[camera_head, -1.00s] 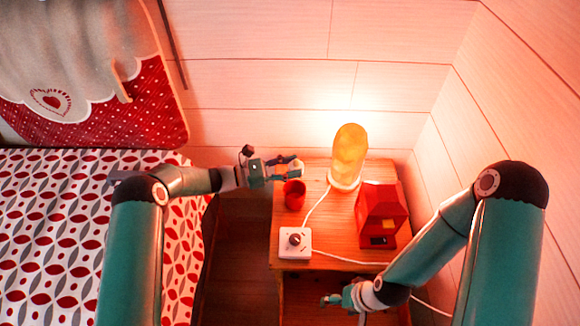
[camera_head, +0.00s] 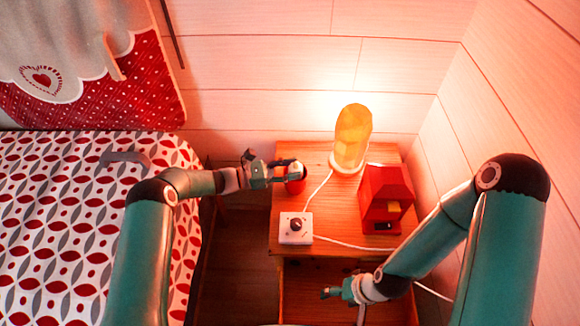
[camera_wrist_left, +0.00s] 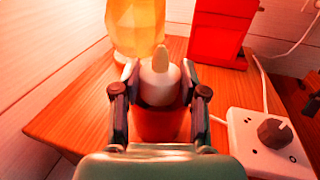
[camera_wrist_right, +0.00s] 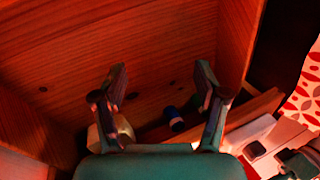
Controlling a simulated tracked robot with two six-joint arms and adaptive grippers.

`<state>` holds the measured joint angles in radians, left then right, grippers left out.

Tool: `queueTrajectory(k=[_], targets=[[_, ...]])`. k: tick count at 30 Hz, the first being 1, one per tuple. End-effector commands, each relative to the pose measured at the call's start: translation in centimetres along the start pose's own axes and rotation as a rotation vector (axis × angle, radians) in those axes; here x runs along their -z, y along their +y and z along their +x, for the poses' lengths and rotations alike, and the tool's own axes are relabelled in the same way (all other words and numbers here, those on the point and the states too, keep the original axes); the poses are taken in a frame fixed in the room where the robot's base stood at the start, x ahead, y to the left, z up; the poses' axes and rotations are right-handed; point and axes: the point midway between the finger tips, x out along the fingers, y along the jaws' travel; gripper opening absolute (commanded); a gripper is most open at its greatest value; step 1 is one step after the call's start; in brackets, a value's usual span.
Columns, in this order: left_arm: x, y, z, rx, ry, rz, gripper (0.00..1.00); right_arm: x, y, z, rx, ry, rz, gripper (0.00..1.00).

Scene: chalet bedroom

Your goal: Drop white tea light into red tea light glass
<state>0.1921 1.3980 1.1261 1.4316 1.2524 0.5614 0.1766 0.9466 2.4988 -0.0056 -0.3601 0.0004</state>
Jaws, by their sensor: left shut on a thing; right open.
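The white tea light (camera_wrist_left: 160,84), with a pale flame-shaped tip, is upright between the fingers of my left gripper (camera_wrist_left: 158,92), which is shut on it. I cannot tell whether the tea light's base is inside the rim. My right gripper (camera_head: 328,293) is open and empty low in front of the nightstand; its fingers show apart in its wrist view (camera_wrist_right: 162,88).
The nightstand (camera_head: 350,222) also bears a glowing yellow lamp (camera_head: 351,138), a red house-shaped box (camera_head: 386,195) and a white dimmer with a knob (camera_head: 296,228). Cables cross the top. A small dark blue cylinder (camera_wrist_right: 174,119) lies in the wooden compartment near my right gripper.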

Motion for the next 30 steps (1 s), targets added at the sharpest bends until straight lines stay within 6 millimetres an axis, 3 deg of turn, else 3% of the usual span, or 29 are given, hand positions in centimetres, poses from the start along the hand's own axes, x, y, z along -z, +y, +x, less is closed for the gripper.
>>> queueTrajectory(k=[9, 10, 15, 30], targets=[[0.12, -0.01, 0.02, 0.001, 0.0, 0.0, 0.13, 0.0, 0.02, 0.05, 0.0, 0.0, 0.0, 0.73], [0.12, -0.01, 0.02, 0.001, 0.0, 0.0, 0.46, 0.0, 0.02, 0.05, 0.0, 0.0, 0.0, 0.73], [0.12, -0.02, 0.04, 0.001, 0.0, 0.0, 0.72, 0.0, 0.02, 0.05, 0.0, 0.0, 0.0, 0.73], [0.12, -0.03, 0.1, 0.002, 0.0, 0.0, 0.72, 0.0, 0.02, 0.05, 0.0, 0.0, 0.0, 0.73]])
